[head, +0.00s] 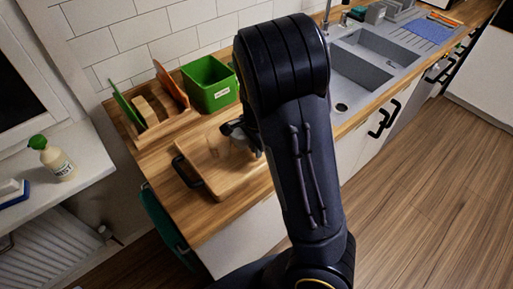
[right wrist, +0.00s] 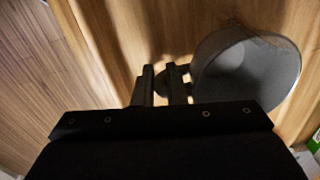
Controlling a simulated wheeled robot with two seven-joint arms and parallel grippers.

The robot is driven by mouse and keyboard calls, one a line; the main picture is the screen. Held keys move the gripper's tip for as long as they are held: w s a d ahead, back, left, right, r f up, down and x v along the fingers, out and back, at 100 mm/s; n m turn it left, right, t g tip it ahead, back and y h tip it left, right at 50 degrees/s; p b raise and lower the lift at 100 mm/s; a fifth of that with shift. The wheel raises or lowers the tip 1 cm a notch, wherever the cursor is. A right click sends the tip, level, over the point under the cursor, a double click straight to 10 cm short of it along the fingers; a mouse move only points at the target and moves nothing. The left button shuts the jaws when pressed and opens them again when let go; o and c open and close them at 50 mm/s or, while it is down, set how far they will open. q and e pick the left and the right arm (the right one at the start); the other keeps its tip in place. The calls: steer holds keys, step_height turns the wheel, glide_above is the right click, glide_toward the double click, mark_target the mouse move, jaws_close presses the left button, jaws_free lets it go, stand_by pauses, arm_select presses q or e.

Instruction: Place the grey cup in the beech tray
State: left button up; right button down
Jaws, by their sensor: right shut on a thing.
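The beech tray (head: 218,184) lies on the counter in the head view, with a black handle (head: 187,172) at its left end. My right gripper (head: 243,136) is over the tray's far right part, partly hidden by my own arm. In the right wrist view, the grey cup (right wrist: 246,75) is beside the fingers of my right gripper (right wrist: 160,84), which are shut at its handle side. Wood lies below the cup; I cannot tell whether the cup touches it. In the head view the cup is mostly hidden. My left gripper is not in view.
A wooden rack (head: 150,112) with boards and a green box (head: 209,84) stand behind the tray by the tiled wall. A grey sink (head: 369,66) is to the right. The counter (head: 211,222) ends just in front of the tray.

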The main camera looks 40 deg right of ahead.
steer(key=shift+f, duration=0.15)
steer(key=c, duration=1.5)
jaws_free()
